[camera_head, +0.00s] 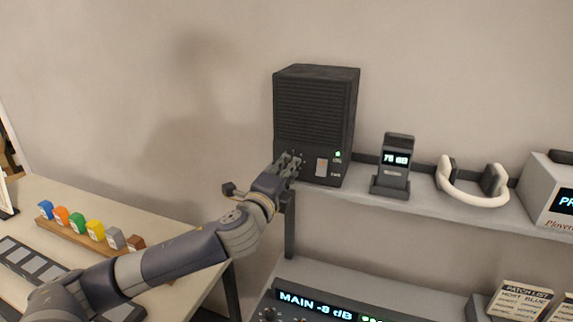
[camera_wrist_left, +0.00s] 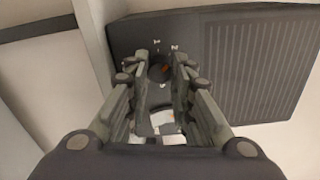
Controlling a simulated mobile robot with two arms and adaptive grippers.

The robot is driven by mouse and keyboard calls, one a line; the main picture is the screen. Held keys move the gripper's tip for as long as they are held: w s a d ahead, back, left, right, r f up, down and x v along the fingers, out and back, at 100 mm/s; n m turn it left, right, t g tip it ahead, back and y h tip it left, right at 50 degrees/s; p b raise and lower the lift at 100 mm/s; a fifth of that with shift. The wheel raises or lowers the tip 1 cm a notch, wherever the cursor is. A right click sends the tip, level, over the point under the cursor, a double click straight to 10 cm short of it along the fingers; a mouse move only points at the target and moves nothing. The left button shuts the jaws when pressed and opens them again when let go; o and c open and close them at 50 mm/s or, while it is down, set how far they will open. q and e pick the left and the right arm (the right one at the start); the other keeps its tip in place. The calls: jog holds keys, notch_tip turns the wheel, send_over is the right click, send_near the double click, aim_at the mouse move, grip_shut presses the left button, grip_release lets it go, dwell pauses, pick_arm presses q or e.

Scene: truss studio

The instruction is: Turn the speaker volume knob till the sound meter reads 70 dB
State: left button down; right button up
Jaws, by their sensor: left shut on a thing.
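The black speaker (camera_head: 314,105) stands on the left end of a grey shelf, with a green light at its lower right. My left gripper (camera_head: 290,161) is at the lower left of the speaker's front and hides the knob there. In the left wrist view, the fingers of my left gripper (camera_wrist_left: 161,62) are shut around the dark knob (camera_wrist_left: 158,71), which has a small orange mark. The sound meter (camera_head: 395,160) stands upright on the shelf right of the speaker. Its display reads 70-something dB; the last digit is blurred, perhaps 5 or 6. My right gripper is not in view.
White headphones (camera_head: 471,190) and a grey box (camera_head: 549,190) are on the shelf (camera_head: 350,192) to the right. Below is a unit with a "MAIN -8 dB" display (camera_head: 315,305). A table (camera_head: 150,222) at left holds a wooden rack of coloured blocks (camera_head: 70,236).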

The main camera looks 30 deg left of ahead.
pick_arm(q)
jog(key=shift+a+r+m+p, duration=0.1)
jog(key=shift+r+m+p, duration=0.1)
jog(key=shift+m, duration=0.3)
jog(key=shift+r+m+p, duration=0.1)
jog(key=shift+m+p, duration=0.1)
jog(key=shift+m, duration=0.3)
jog(key=c, duration=1.4)
grip_release()
jog(key=shift+c, duration=0.2)
jog(key=shift+o, duration=0.4)
jog(key=shift+w+f, duration=0.15)
jog(key=shift+f, duration=0.1)
jog(key=v, duration=0.7)
jog(key=shift+s, duration=0.25)
